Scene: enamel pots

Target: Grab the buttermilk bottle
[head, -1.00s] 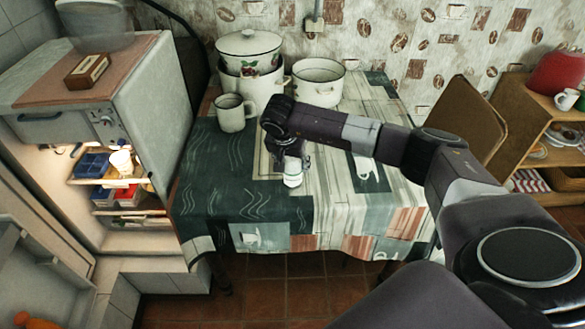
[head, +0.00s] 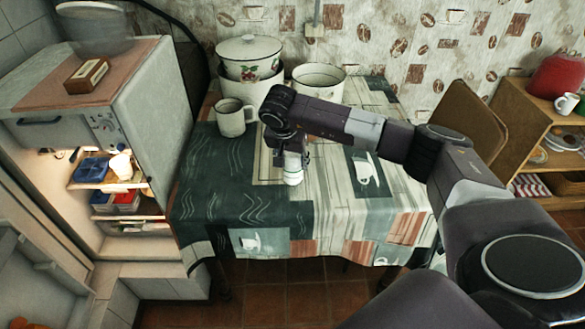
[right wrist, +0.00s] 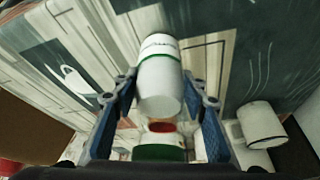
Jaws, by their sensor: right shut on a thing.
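The buttermilk bottle (head: 293,177) is white with a thin green band. It is at the middle of the cloth-covered table in the head view, below my right wrist. My right gripper (head: 292,156) is shut on it. In the right wrist view the bottle (right wrist: 160,75) sits between the two blue-padded fingers of the gripper (right wrist: 158,112), with lettering near its far end. I cannot tell whether its base touches the cloth. My left gripper is in neither view.
On the table (head: 250,205), a white mug (head: 231,118), a lidded pot with cherries (head: 248,62) and an open pot (head: 320,80) stand behind and left of the bottle. An open fridge (head: 150,120) is at left, a wooden shelf (head: 530,130) at right.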

